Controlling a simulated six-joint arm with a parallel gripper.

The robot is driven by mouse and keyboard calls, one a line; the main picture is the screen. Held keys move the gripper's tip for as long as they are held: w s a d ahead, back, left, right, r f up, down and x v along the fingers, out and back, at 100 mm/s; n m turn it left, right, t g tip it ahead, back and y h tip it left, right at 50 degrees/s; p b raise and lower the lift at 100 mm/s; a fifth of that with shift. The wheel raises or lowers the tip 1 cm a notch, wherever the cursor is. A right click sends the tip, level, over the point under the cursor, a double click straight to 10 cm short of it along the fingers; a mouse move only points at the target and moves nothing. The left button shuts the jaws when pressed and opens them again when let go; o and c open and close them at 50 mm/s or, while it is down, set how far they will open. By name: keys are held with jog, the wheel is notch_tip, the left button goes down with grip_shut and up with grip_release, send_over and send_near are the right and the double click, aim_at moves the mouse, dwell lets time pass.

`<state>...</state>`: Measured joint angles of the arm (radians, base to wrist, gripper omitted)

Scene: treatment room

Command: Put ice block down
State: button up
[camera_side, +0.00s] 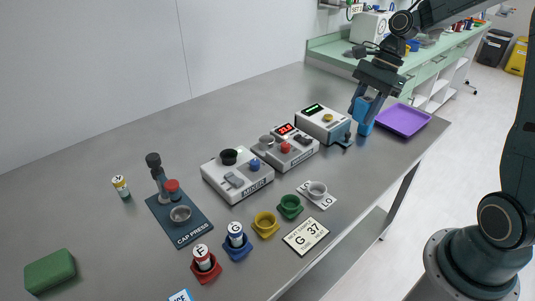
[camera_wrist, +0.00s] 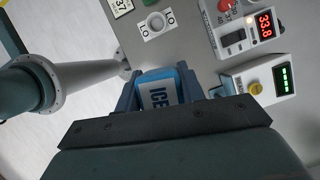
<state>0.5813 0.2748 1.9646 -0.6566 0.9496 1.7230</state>
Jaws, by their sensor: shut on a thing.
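The ice block (camera_side: 366,112) is blue, and its white label reading "ICE" shows in the wrist view (camera_wrist: 158,95). My gripper (camera_side: 364,108) is shut on it, with one finger on either side. In the side view the block is upright at the table's right part, between the white device with the green display and the purple tray (camera_side: 403,119). I cannot tell whether its underside touches the table.
The white device with a green display (camera_side: 322,122) stands close left of my gripper, with a blue-grey bracket (camera_side: 342,134) at its corner. A device with a red display (camera_side: 287,148) is beside it. Coloured cups, including a green one (camera_side: 290,206), line the front edge.

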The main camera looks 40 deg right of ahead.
dwell(0.4)
jog(key=w+d+m+t, duration=0.2)
jog(key=w+d+m, duration=0.3)
jog(key=d, duration=0.6)
jog(key=m+t+h, duration=0.1)
jog(key=m+h, duration=0.5)
jog(key=m, duration=0.9)
send_over(398, 118)
jog(key=s, duration=0.2)
jog(key=shift+w+a+f, duration=0.1)
jog(key=shift+w+f, duration=0.05)
jog(key=shift+f, duration=4.7)
jog(key=shift+w+a+f, duration=0.1)
jog(key=shift+w+f, duration=0.05)
jog(key=shift+f, duration=4.7)
jog(key=shift+f, duration=0.1)
jog(key=o, duration=1)
